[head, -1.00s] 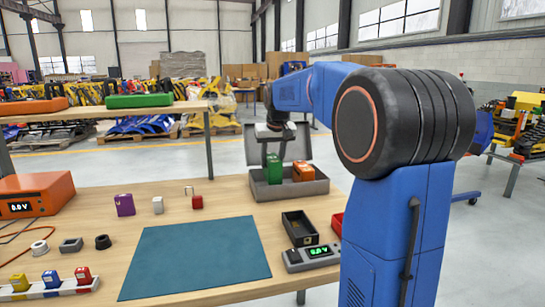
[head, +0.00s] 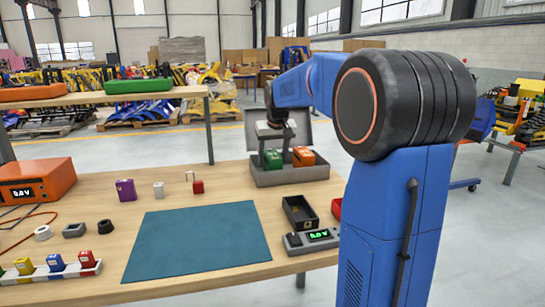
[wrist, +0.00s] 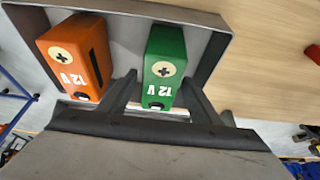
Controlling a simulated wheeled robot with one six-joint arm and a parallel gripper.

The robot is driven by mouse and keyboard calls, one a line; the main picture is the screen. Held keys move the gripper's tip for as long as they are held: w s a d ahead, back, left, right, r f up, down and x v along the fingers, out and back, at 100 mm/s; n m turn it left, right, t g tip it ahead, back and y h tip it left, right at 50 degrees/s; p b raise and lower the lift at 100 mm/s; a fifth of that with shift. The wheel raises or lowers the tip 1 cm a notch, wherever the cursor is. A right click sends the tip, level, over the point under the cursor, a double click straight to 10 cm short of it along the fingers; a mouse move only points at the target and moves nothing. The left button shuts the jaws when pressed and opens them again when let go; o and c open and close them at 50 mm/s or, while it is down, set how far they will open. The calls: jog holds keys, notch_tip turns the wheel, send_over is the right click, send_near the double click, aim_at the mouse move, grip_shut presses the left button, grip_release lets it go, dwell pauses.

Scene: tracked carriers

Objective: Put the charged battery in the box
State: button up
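The grey box (head: 300,176) stands at the back right of the table with its lid (head: 313,134) raised. A green 12 V battery (head: 272,158) is inside it at the left. An orange 12 V battery (head: 303,156) is beside it at the right. In the wrist view the green battery (wrist: 165,62) is between my gripper's (wrist: 160,80) fingers, with a gap visible beside the left finger. My gripper looks open around it. The orange battery (wrist: 72,60) is apart from the fingers. The green battery's underside is hidden.
A black tray (head: 300,213) and a grey meter with a lit green display (head: 312,238) are in front of the box. A teal mat (head: 200,240) lies mid-table. Purple (head: 126,190), white (head: 158,189) and red (head: 198,187) blocks stand behind it. An orange device (head: 37,183) is at left.

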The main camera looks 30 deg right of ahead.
jog(key=v, duration=1.2)
jog(key=shift+s+r, duration=0.1)
jog(key=shift+s, duration=0.1)
dwell(0.3)
